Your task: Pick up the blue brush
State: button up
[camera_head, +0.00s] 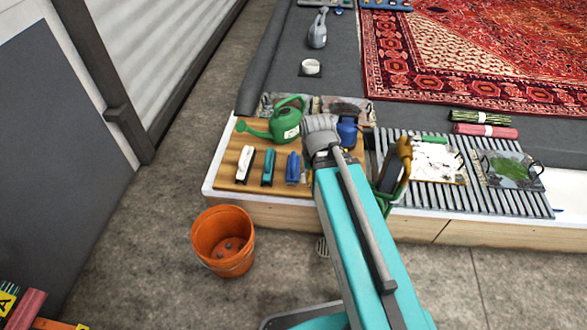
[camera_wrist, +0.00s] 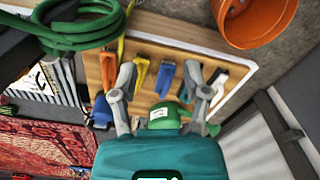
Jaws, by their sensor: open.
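The blue brush (camera_head: 293,168) lies on a wooden board in the head view, at the right end of a row with a teal brush (camera_head: 268,168) and a white brush (camera_head: 244,164). In the wrist view the blue brush (camera_wrist: 165,78) appears between the two grey fingers of my gripper (camera_wrist: 161,74). The fingers are spread, with nothing held between them. I cannot tell how far above the brush they are. In the head view my arm hides most of the gripper.
A green watering can (camera_head: 284,125) and a blue container (camera_head: 348,132) stand behind the brushes. An orange bucket (camera_head: 223,240) stands on the floor. A slatted rack (camera_head: 390,145) lies to the right.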

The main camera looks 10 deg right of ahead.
aim_at(294, 160)
jog(key=w+f+m+t+b, duration=0.1)
jog(key=w+f+b, duration=0.3)
jog(key=w, duration=0.3)
jog(key=w+f+m+t+b, duration=0.1)
jog(key=w+f+t+b, duration=0.1)
jog(key=w+f+b, duration=0.2)
jog(key=w+f+m+t+y+b, duration=0.1)
jog(key=w+f+b, duration=0.3)
jog(key=w, duration=0.6)
jog(key=shift+w+d+f+t+b, duration=0.15)
jog(key=shift+w+f+t+b, duration=0.2)
jog(key=shift+b, duration=0.75)
jog(key=shift+w, duration=0.4)
jog(key=shift+f, duration=0.1)
jog(key=b+x, duration=0.8)
jog(key=shift+w+f, duration=0.15)
jog(key=shift+w+d+b+x, duration=0.1)
jog(key=shift+w+b+x, duration=0.05)
jog(key=shift+b+x, duration=1.15)
jog(key=shift+w+d+b+x, duration=0.15)
jog(key=shift+b+x, duration=0.9)
jog(key=shift+x, duration=0.35)
grip_shut()
